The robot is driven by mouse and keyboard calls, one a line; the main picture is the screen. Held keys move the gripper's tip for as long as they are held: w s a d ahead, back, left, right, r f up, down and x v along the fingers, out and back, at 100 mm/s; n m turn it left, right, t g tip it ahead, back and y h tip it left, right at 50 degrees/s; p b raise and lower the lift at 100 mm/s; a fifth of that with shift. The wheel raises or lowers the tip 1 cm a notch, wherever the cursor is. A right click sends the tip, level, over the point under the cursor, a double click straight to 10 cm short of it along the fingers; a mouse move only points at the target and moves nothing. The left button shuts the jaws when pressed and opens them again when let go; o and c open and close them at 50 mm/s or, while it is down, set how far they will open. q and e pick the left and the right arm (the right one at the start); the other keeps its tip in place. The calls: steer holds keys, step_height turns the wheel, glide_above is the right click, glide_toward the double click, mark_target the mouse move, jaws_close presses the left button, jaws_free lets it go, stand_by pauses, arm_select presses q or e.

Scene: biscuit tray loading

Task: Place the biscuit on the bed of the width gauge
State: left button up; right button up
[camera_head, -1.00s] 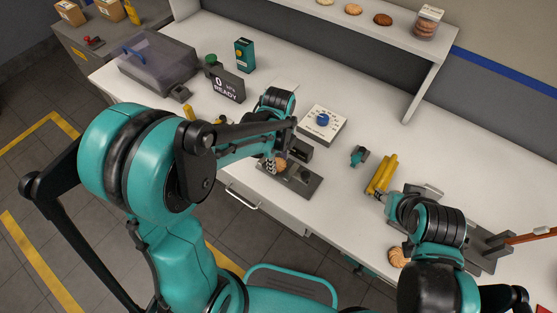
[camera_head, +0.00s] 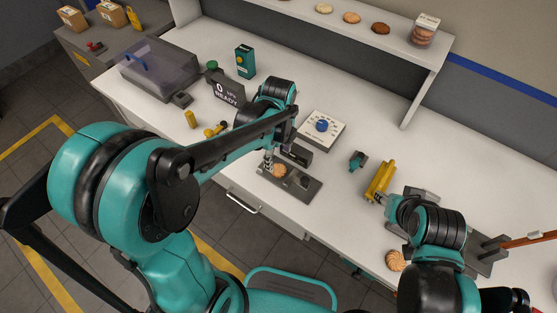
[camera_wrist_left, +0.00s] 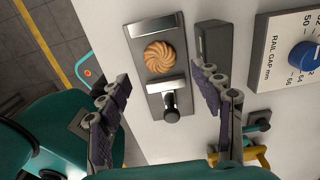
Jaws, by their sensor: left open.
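The round golden biscuit (camera_head: 278,171) lies flat on the bed of the width gauge (camera_head: 304,188), a dark plate near the table's front edge. In the left wrist view the biscuit (camera_wrist_left: 160,57) rests on the grey bed of the gauge (camera_wrist_left: 154,28), between its end blocks and beside a dark rail. My left gripper (camera_wrist_left: 160,74) is open, its fingers spread either side of the gauge and apart from the biscuit. In the head view the left gripper (camera_head: 268,158) is partly hidden by its arm. My right gripper's fingers are not clear in the head view.
A rail gap dial box (camera_head: 322,128) stands behind the gauge. A READY display (camera_head: 228,90) and a clear-lidded case (camera_head: 158,68) are at the left. Yellow cylinders (camera_head: 381,180) and another biscuit (camera_head: 396,260) are near my right arm. Table between gauge and cylinders is mostly clear.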

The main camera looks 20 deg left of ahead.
mark_target(278, 169)
arm_select(q)
step_height(278, 169, up, 6)
steer(key=p, duration=0.1)
steer(key=s+a+r+n+t, duration=0.2)
steer(key=s+n, duration=0.3)
steer(key=n, duration=0.6)
steer(key=s+a+r+n+t, duration=0.1)
steer(key=s+n+t, duration=0.4)
steer(key=n, duration=0.6)
steer(key=shift+s+a+r, duration=0.15)
steer(key=shift+a+r, duration=0.25)
steer(key=shift+a, duration=0.45)
step_height(278, 169, down, 5)
steer(key=b, duration=0.5)
steer(key=shift+f, duration=0.15)
